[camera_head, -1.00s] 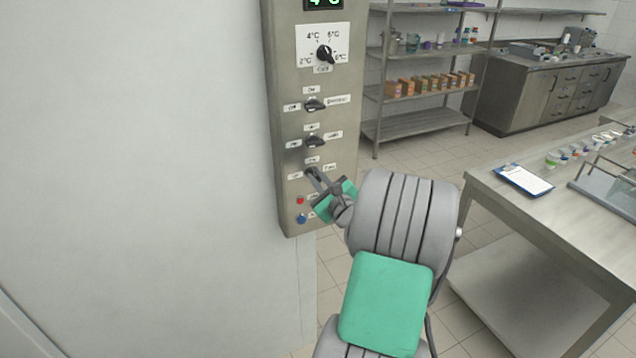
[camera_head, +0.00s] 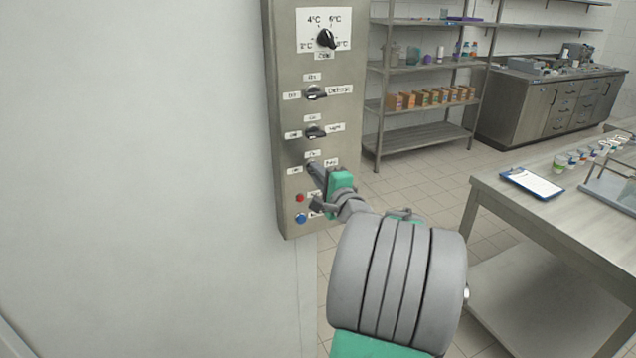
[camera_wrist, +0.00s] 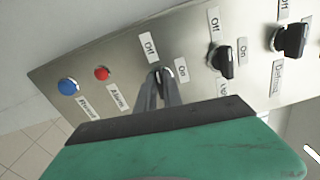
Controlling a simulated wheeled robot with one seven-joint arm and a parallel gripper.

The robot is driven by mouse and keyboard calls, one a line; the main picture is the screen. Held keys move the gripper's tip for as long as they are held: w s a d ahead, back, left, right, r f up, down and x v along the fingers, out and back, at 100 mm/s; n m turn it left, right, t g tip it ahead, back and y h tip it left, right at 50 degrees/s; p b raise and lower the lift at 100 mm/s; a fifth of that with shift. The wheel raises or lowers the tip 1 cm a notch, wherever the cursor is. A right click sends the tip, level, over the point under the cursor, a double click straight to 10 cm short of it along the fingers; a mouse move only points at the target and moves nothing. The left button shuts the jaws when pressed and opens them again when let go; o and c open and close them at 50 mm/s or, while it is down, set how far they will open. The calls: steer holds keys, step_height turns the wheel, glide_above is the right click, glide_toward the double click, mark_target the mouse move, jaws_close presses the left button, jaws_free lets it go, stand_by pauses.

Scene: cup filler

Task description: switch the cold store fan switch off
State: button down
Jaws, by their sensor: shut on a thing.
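The steel control panel (camera_head: 347,120) hangs on the wall with a column of black rotary switches. The fan switch (camera_wrist: 164,75) is the lowest of these, above the red and blue buttons. In the wrist view its "Off" label (camera_wrist: 149,47) is above it and its "On" label (camera_wrist: 182,70) to its right. My gripper (camera_head: 312,168) is at this switch, its fingers (camera_wrist: 158,84) shut on the knob. The fingers cover most of the knob in the head view, so its exact pointing direction is unclear.
The light switch (camera_head: 315,132) and defrost switch (camera_head: 315,93) sit above, below the temperature dial (camera_head: 326,38). A red button (camera_head: 299,198) and a blue button (camera_head: 301,218) lie just below my gripper. A steel table (camera_head: 500,205) stands to the right.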

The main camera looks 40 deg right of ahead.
steer(key=shift+n+b, duration=0.45)
steer(key=shift+n, duration=0.15)
steer(key=c, duration=1.5)
jaws_free()
steer(key=b+v, duration=0.1)
steer(key=v, duration=0.6)
steer(key=shift+s+a, duration=0.15)
steer(key=shift+s, duration=0.25)
steer(key=shift+n, duration=0.3)
